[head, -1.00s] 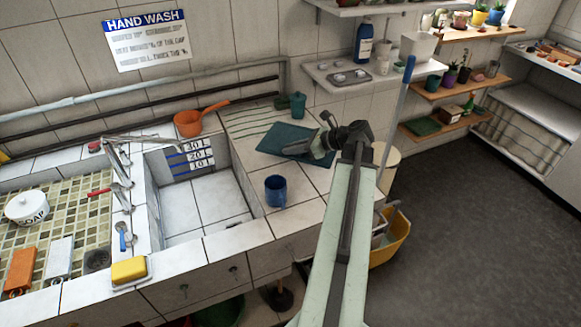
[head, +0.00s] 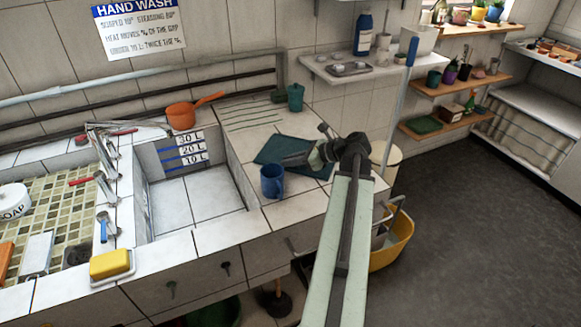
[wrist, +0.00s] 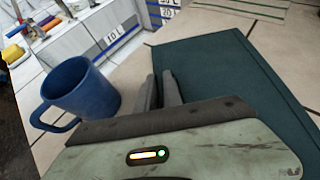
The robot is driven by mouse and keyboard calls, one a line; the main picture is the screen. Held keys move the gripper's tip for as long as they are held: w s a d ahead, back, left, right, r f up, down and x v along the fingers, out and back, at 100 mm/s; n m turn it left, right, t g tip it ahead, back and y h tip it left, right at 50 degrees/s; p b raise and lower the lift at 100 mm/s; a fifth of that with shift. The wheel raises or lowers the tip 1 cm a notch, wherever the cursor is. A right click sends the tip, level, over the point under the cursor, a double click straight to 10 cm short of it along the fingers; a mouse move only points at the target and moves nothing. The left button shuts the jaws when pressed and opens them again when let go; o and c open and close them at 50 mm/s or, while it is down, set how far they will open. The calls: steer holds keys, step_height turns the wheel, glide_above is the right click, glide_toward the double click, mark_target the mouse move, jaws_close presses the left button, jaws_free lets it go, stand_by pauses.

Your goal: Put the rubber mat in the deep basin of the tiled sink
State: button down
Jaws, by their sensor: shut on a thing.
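The rubber mat (head: 270,152) is a flat dark teal sheet at the counter to the right of the deep basin, behind the blue mug. It fills the right of the wrist view (wrist: 225,80). My gripper (head: 290,160) is shut on the mat near its edge; the jaws (wrist: 165,92) show close together there. I cannot tell whether the mat is clear of the counter. The gripper hides part of it. The deep basin (head: 190,203) is white-tiled and empty, with blue level marks on its back wall.
The blue mug (head: 271,182) stands between the basin's right rim and the mat, close to the gripper in the wrist view (wrist: 80,88). A yellow sponge (head: 110,264) lies on the front rim.

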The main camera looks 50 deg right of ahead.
steer(key=c, duration=1.5)
jaws_free()
steer(key=shift+r, duration=0.1)
